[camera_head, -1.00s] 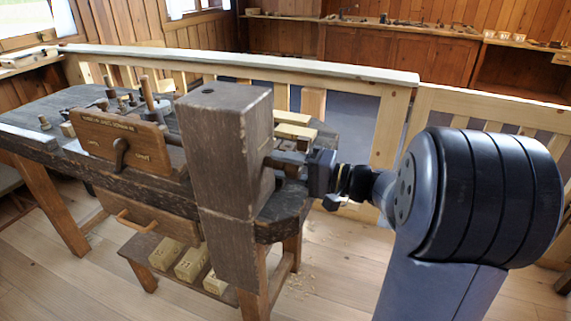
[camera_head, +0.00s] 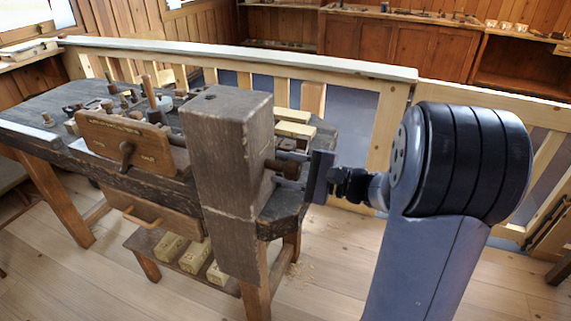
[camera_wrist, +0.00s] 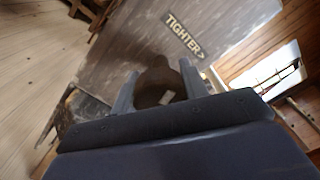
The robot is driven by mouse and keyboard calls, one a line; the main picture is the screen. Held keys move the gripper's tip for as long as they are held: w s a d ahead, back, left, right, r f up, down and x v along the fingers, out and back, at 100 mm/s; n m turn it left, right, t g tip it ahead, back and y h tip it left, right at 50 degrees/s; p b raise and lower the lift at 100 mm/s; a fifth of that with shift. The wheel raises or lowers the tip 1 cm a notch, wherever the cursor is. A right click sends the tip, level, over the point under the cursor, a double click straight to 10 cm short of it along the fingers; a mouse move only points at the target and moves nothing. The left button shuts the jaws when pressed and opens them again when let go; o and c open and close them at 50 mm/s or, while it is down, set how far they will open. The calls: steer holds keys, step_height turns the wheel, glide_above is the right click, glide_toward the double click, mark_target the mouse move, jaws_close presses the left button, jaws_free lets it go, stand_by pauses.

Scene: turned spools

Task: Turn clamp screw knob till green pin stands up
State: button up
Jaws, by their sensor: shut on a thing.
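The clamp screw knob (camera_wrist: 155,90) is a dark brown turned piece with a small pale mark. It sits on the right side of a thick weathered post (camera_head: 225,140); in the head view the knob (camera_head: 286,168) shows just left of my gripper (camera_head: 312,174). In the wrist view my gripper (camera_wrist: 158,70) is shut on the knob, one finger on each side. The post carries the word "TIGHTER" with an arrow (camera_wrist: 184,35). A board (camera_head: 140,145) with small unreadable lettering and a dark, downward-hanging piece (camera_head: 126,153) is left of the post. I cannot make out a green pin.
The workbench (camera_head: 65,150) carries several tools and upright pegs. Pale blocks (camera_head: 195,257) lie on its lower shelf. A wooden railing (camera_head: 350,75) runs behind it. The floor (camera_head: 325,260) right of the bench is clear apart from shavings.

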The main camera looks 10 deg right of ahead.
steer(key=shift+d+f+m, duration=0.1)
steer(key=shift+f+m, duration=0.1)
steer(key=shift+m, duration=0.1)
steer(key=o, duration=1)
steer(key=shift+r, duration=0.15)
steer(key=shift+s, duration=0.1)
steer(key=v, duration=1.1)
